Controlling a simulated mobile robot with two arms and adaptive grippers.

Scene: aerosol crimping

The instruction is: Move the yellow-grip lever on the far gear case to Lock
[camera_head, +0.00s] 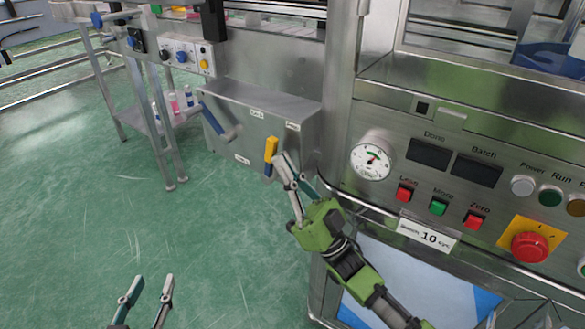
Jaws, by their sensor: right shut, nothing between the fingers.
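The gear case is a grey metal box (248,98) on the machine's side, in the upper middle of the head view. Its lever has a yellow grip (271,148), stands near upright on the front face and points up. Small white labels sit above, right of and below-left of the lever; their text is too small to read surely. My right gripper (287,170) is shut and empty, with its fingertips just right of the lever's lower part; I cannot tell whether they touch it. My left gripper (149,283) is open and empty at the bottom left, far from the case.
A blue-grip lever (212,118) projects at the case's left end. A control panel with a gauge (372,161) and a red stop button (530,247) stands right. A metal rack with bottles (174,103) is at the left back. The green floor (130,220) is clear.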

